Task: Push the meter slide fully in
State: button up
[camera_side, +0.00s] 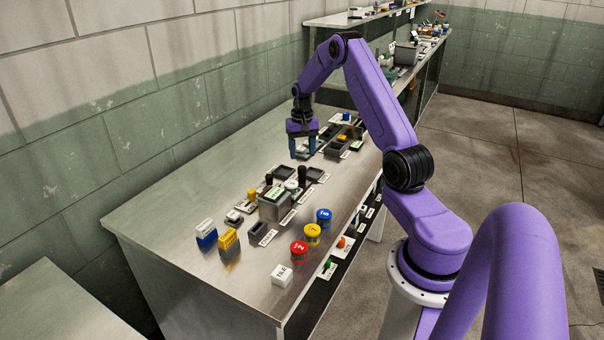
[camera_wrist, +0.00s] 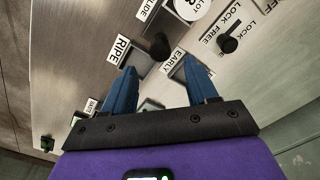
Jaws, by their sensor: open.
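My gripper (camera_side: 303,154) is open and empty, pointing down above the far half of the steel bench. In the wrist view its two blue fingers (camera_wrist: 159,66) are spread, with a black round knob (camera_wrist: 160,46) just beyond the gap between their tips. A white label ending in "LIDE" (camera_wrist: 147,8) is cut off at the top edge of the wrist view. The meter slide itself cannot be clearly picked out, so I cannot tell how far in it sits. Part of the bench below is hidden by my gripper.
In the wrist view, trays stand by the "RIPE" (camera_wrist: 122,50) and "EARLY" labels, and a black lever (camera_wrist: 228,44) is by "LOCK FREE".

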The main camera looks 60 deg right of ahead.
aim_at(302, 167)
notch_tip(302, 167, down, 9)
jog(key=shift+f, duration=0.1)
dwell(0.3)
